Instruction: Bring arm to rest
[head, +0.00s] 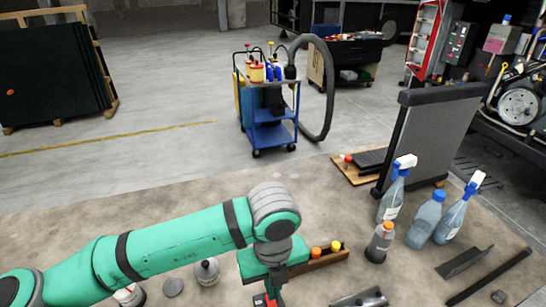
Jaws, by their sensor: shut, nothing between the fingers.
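My green arm (170,246) reaches in from the lower left over the worktop, with a grey wrist joint (275,212). My gripper (268,299) hangs below the wrist at the bottom edge of the head view, partly cut off. It is shut and holds nothing. It is in front of a wooden tray (325,260) that holds small orange and yellow capped items, and the arm hides part of this tray.
Spray bottles (452,218) and an orange-capped bottle (380,242) stand at right, before a grey upright panel (425,140). A dark angled bracket (464,262) lies right. A blue cart (270,130) stands on the floor beyond. The worktop's far left is clear.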

